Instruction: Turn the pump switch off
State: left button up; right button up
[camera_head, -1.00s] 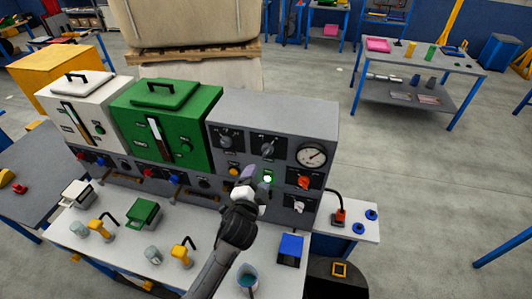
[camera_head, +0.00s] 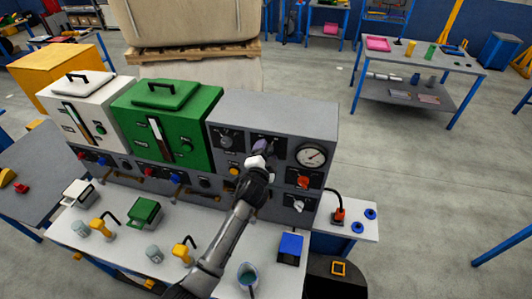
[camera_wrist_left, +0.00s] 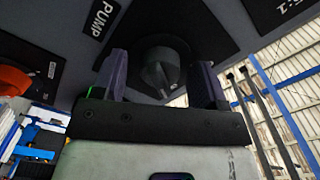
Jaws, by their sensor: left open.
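The grey control panel (camera_head: 300,118) stands on the right of the bench. In the left wrist view a dark round knob (camera_wrist_left: 160,72) sits on a black plate beside a PUMP label (camera_wrist_left: 102,18). My left gripper (camera_wrist_left: 161,85) is open, with one finger on each side of the knob; I cannot tell whether they touch it. In the head view my left gripper (camera_head: 262,147) is at the panel's upper middle and hides most of this knob. My right gripper is not in view.
An orange-red knob (camera_head: 303,182) and a pressure gauge (camera_head: 311,155) are right of the gripper. Another dark knob (camera_head: 226,138) is to its left. A green machine (camera_head: 165,125) stands left of the panel.

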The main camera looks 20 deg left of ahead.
pick_arm(q)
jog(key=shift+c, duration=0.4)
jog(key=c, duration=0.8)
jog(key=shift+c, duration=0.2)
jog(key=shift+f+n+b, duration=0.1)
jog(key=shift+n+b, duration=0.4)
jog(key=shift+n, duration=0.7)
jog(key=n, duration=0.2)
jog(key=shift+n+b, duration=0.3)
jog(key=n, duration=0.3)
jog(key=shift+n, duration=1.9)
